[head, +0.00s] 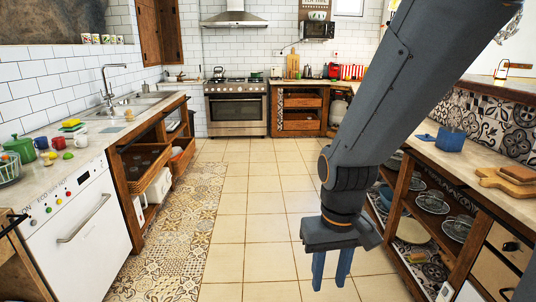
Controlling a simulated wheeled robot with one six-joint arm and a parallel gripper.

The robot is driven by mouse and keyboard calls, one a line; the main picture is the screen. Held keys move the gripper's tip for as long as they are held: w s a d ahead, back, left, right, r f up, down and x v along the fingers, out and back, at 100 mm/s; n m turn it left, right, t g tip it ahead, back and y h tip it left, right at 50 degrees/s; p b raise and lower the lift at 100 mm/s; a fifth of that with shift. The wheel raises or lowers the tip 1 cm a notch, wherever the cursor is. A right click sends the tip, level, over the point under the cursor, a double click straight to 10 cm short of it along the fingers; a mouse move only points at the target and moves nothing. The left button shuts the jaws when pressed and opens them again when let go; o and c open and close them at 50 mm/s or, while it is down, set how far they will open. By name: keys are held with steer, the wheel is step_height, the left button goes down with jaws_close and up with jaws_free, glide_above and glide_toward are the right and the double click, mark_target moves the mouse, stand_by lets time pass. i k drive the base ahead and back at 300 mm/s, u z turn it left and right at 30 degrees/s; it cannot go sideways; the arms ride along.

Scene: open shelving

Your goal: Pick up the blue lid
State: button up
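A small flat blue piece, which looks like the blue lid (425,137), lies on the right counter just left of a blue pot (450,140). It is small in the head view, so its exact shape is hard to tell. My gripper (330,287) hangs over the floor, pointing down, left of the right counter and nearer to me than the lid. Its two blue fingers are apart with nothing between them. The gripper is well away from the lid.
The right counter (480,168) has cutting boards (508,182) near its front and open shelves with glass lids (432,203) below. The left counter holds a green pot (20,148) and a sink. The tiled floor (262,205) between is clear.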

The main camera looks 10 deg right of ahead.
mark_target(427, 137)
steer(key=z, duration=0.2)
steer(key=i, duration=1.75)
steer(key=z, duration=1.2)
steer(key=i, duration=1.5)
steer(key=z, duration=0.3)
